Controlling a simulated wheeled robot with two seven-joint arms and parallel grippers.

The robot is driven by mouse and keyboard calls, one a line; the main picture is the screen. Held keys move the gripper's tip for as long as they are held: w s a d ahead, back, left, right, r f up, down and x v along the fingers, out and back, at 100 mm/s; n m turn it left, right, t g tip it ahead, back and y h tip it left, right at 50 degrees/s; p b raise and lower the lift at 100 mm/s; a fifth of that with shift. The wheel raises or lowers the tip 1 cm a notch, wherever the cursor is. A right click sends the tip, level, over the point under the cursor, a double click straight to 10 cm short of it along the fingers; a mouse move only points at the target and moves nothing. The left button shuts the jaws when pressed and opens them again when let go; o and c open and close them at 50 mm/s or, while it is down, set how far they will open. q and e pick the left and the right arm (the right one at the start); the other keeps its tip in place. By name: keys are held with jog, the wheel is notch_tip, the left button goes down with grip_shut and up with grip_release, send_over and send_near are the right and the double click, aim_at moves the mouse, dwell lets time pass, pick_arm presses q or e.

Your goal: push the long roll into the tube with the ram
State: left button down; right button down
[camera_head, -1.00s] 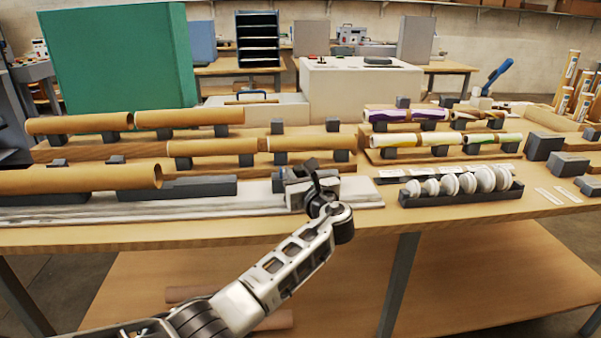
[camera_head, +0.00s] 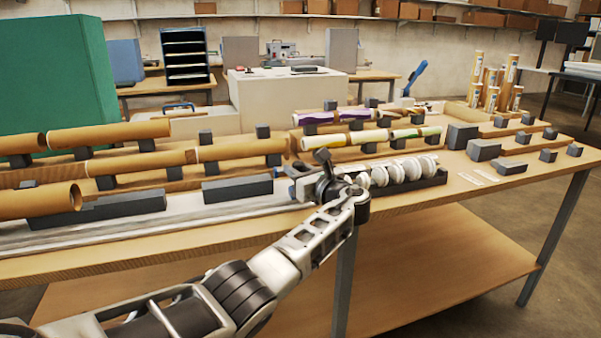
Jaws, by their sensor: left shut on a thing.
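My left gripper (camera_head: 325,172) is shut on the grey ram (camera_head: 300,180), which is at the right end of the pale rail (camera_head: 230,210). My gripper and wrist cover much of the ram. A brown tube (camera_head: 40,201) lies at the rail's left end, its open mouth facing right. Dark cradle blocks (camera_head: 237,188) stand on the rail between the tube and the ram, and no roll shows on them. Printed rolls, one purple (camera_head: 335,116) and one green and yellow (camera_head: 370,138), lie on racks behind. I cannot tell which is the long roll. My right gripper is out of view.
A dark tray of white spools (camera_head: 400,172) stands just right of the ram. More brown tubes (camera_head: 140,160) rest on racks behind the rail. Dark blocks (camera_head: 483,150) and upright rolls (camera_head: 495,85) are at the right. The table's front edge is clear at right.

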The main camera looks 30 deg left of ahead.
pick_arm(q)
jog(key=shift+w+d, duration=0.1)
jog(key=shift+d, duration=0.05)
jog(key=c, duration=1.2)
grip_release()
jog(key=shift+w, duration=0.15)
jog(key=shift+d, duration=0.1)
jog(key=v, duration=1.6)
